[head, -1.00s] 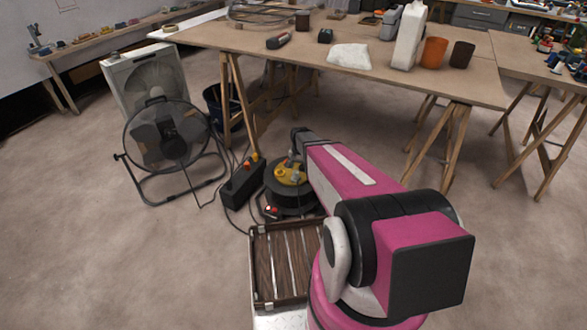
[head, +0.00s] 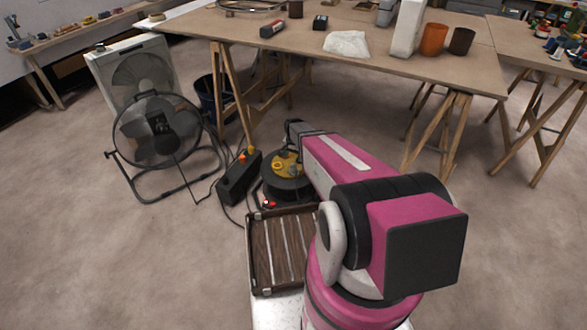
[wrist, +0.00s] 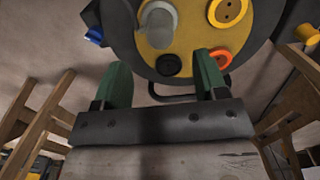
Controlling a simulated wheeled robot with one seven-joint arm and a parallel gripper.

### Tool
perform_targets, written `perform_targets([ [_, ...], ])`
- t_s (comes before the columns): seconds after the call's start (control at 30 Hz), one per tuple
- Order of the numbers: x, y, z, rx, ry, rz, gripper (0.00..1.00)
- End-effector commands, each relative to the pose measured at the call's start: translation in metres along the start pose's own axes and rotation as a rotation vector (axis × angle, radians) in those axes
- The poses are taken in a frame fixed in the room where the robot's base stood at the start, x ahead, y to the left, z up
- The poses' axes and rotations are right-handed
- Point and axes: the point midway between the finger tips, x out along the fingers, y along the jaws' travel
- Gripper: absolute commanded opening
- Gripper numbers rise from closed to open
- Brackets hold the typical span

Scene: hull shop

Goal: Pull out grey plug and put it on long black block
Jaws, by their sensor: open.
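The grey plug (wrist: 158,22) stands in the yellow face (wrist: 187,40) of a round black cable reel in the wrist view. My gripper (wrist: 162,78) is open and empty, with its green fingers apart. The plug is beyond the fingertips, roughly in line with the gap between them, and I see no contact. In the head view my arm reaches to the reel (head: 287,188) and partly hides it. The long black block (head: 236,182) lies on the floor just left of the reel, with small orange and yellow items on its far end.
A floor fan (head: 157,130) stands left of the block, with cables on the floor between. A trestle table (head: 380,62) stands behind the reel, its wooden legs near. A dark bucket (head: 212,98) is under its left end. Open floor lies at left and right.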

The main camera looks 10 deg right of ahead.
Motion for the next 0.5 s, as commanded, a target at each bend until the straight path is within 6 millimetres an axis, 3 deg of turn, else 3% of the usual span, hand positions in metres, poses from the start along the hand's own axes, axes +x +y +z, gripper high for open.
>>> perform_targets([
  [0.5,0.059,-0.001,-0.001,0.000,-0.001,0.001,0.66],
])
